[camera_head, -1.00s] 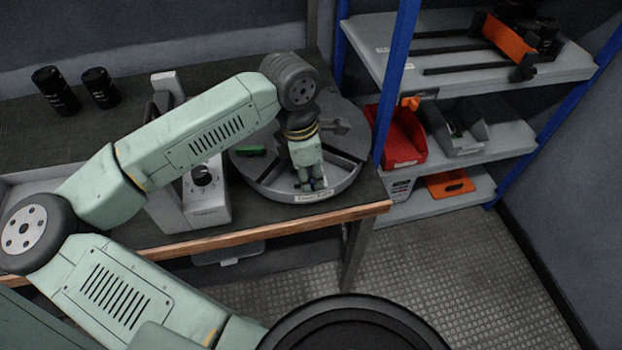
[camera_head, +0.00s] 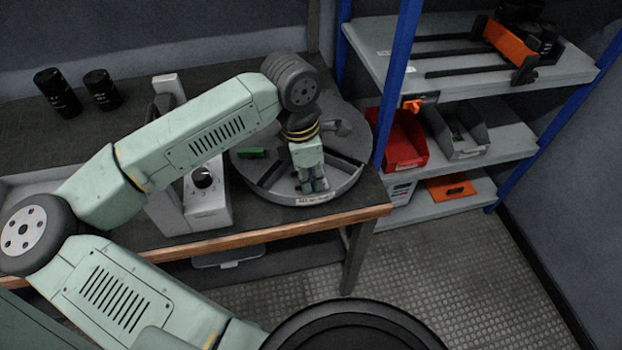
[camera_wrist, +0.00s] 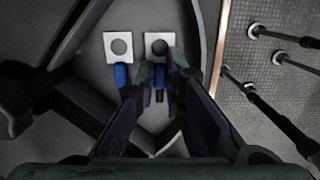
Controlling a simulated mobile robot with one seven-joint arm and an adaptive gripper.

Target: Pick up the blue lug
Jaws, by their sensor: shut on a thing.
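Two lugs show in the wrist view, each with a square metal plate with a round hole and a blue sleeve. The left blue lug (camera_wrist: 120,74) lies free on the grey round tray (camera_head: 342,191). The right blue lug (camera_wrist: 158,43) has its plate in sight, and its sleeve is partly hidden between my fingers. My gripper (camera_wrist: 160,77) is shut on this right lug, low over the tray. In the head view my gripper (camera_head: 313,181) points down at the tray's near side; the lugs cannot be made out there.
The tray has dark dividers and a green piece (camera_head: 251,153) in another section. A grey device with a knob (camera_head: 202,179) stands to its left. Two black cylinders (camera_head: 102,90) stand at the back left. A shelf with a red bin (camera_head: 405,142) is close on the right.

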